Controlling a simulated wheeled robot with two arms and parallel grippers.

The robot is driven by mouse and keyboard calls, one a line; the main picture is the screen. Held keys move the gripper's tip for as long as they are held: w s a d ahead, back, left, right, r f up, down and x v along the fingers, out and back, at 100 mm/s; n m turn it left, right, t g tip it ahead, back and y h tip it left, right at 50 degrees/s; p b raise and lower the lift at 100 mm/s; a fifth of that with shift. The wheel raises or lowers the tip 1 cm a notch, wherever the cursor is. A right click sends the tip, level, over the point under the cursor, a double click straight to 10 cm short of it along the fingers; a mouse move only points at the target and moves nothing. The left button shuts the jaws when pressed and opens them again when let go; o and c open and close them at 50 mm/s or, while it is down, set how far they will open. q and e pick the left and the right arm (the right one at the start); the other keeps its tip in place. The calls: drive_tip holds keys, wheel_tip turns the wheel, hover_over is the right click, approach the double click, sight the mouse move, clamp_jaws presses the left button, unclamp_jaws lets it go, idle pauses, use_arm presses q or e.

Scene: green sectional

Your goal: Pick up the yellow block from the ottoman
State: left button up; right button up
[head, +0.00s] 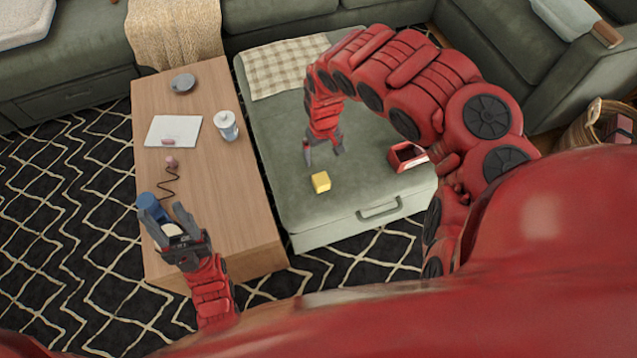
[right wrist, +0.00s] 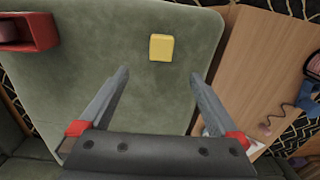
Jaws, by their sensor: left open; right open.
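The yellow block (head: 320,182) sits on the green ottoman (head: 345,210), near its front edge in the head view. My right gripper (head: 324,155) is open and empty, above the ottoman and a little behind the block. In the right wrist view the block (right wrist: 161,47) lies beyond the two spread fingertips (right wrist: 158,76), roughly centred between them and apart from both. My left gripper (head: 162,218) is open over the near end of the wooden table, beside or over a blue object (head: 151,204); I cannot tell whether they touch.
A red open box (head: 407,158) stands on the ottoman right of the block; it also shows in the right wrist view (right wrist: 40,32). The wooden table (head: 225,185) holds a white cup (head: 227,126), paper (head: 172,131) and a grey dish (head: 183,83). A checkered cloth (head: 283,67) lies at the ottoman's back.

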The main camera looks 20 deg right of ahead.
wheel_tip(320, 180, down, 10)
drive_tip(key=b, duration=0.3)
drive_tip(key=shift+a+r, duration=0.1)
drive_tip(key=shift+r, duration=0.05)
wheel_tip(320, 180, down, 5)
drive_tip(key=shift+a+f+b, duration=0.1)
drive_tip(key=shift+b, duration=0.55)
drive_tip(key=shift+f, duration=0.3)
drive_tip(key=c, duration=1.5)
drive_tip(key=shift+o, duration=0.2)
